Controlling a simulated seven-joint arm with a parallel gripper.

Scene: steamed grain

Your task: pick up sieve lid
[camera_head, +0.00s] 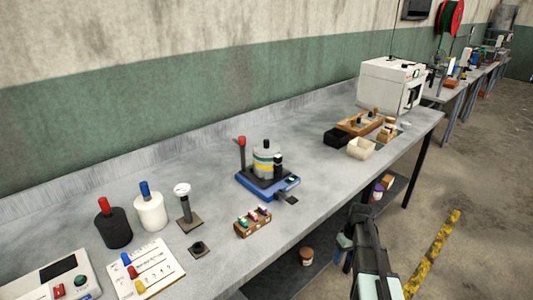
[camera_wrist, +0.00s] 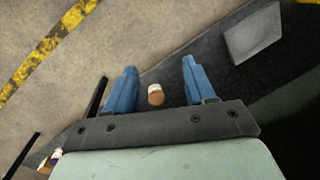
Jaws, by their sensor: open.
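A stack of sieves (camera_head: 263,165) with a yellow band stands on a blue shaker base (camera_head: 268,184) in the middle of the bench. The grey piece on top of the stack looks like the sieve lid (camera_head: 263,147); it is small in this view. My gripper (camera_head: 344,242) is past the bench's front edge at the lower right, well apart from the stack. In the wrist view its two blue fingers (camera_wrist: 158,68) are spread apart with nothing held. The wrist view does not show the stack or lid.
A red-knobbed post (camera_head: 241,152) stands just left of the stack. A small vial rack (camera_head: 252,221) sits in front. Black and white bottles (camera_head: 150,210) stand left. A jar (camera_head: 306,257) is below the bench; a jar (camera_wrist: 155,95) shows beyond my fingers.

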